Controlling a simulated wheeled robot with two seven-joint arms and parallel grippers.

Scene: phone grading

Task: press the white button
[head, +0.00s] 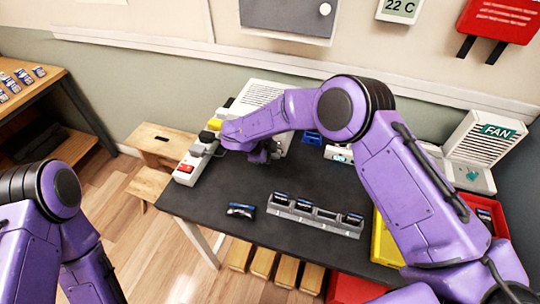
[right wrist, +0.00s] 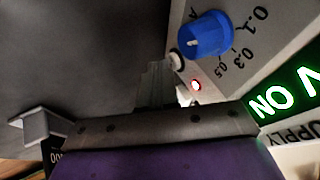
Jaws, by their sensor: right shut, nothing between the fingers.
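A small round white button (right wrist: 177,60) sits on a pale panel (right wrist: 228,68) in the right wrist view, just below a blue knob. A small red light (right wrist: 196,86) glows beside it. My right gripper (right wrist: 157,78) is shut and empty, its fingertips close to the button; I cannot tell whether they touch. In the head view the right gripper (head: 262,155) is over the far left part of the dark table (head: 225,190), in front of a white slatted unit (head: 262,92). The arm hides the button there. My left arm shows at the left edge; its gripper is out of view.
The blue knob (right wrist: 205,35) and a green lit ON sign (right wrist: 285,100) are near the right fingers. A white strip with a red button (head: 185,168) stands at the table's left edge. A grey rack (head: 315,215) and a loose phone (head: 241,210) lie in front.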

